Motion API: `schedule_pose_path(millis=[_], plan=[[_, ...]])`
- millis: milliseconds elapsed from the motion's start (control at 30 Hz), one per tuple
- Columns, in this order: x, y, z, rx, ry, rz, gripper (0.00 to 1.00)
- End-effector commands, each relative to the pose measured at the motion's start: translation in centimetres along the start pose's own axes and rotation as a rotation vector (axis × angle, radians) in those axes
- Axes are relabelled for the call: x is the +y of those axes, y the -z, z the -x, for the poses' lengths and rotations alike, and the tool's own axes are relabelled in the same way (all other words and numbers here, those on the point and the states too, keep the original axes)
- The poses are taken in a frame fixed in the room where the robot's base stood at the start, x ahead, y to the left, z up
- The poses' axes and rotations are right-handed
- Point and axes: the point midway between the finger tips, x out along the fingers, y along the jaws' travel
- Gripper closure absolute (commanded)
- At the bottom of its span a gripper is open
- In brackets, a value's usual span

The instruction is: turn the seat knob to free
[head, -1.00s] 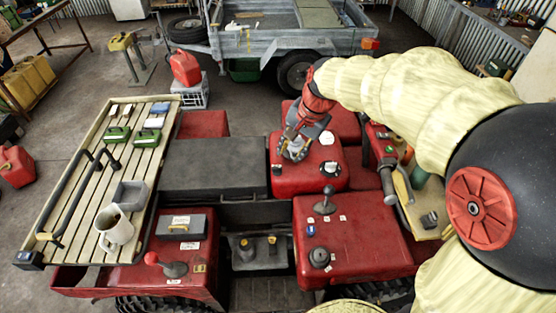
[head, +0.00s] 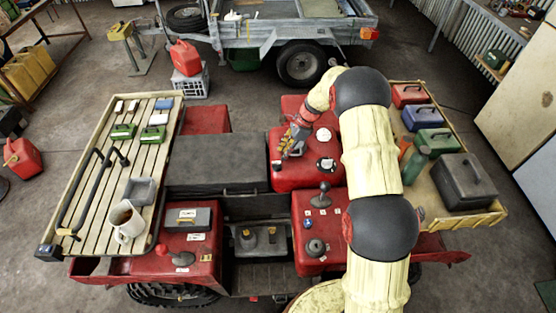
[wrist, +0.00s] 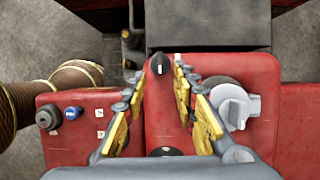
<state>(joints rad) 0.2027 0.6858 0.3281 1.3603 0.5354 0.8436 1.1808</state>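The seat knob appears to be a small black knob (wrist: 160,65) with a pale pointer line, at the edge of the red panel beside the dark seat (wrist: 208,22). It also shows in the head view (head: 277,166). My gripper (wrist: 159,76) is open, its yellow-padded fingers pointing toward this knob. In the wrist view the knob lies between the fingertips; I cannot tell whether they touch it. In the head view my gripper (head: 290,150) is over the red panel, close to the knob. I cannot read the labels.
A large grey-white knob (wrist: 234,105) sits right of the fingers in the wrist view. A black lever (head: 321,197) stands nearby. A slatted rack (head: 85,190) is at left; a tray with coloured boxes (head: 432,142) is at right.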

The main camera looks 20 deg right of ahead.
Motion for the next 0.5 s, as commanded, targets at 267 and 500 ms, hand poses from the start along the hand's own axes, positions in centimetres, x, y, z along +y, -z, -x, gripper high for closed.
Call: schedule_pose_path(millis=[267,500], plan=[[0.1,0.1,-3.3,-0.002,-0.005,-0.011,0.72],[0.0,0.1,-6.7,-0.002,-0.004,-0.009,0.72]])
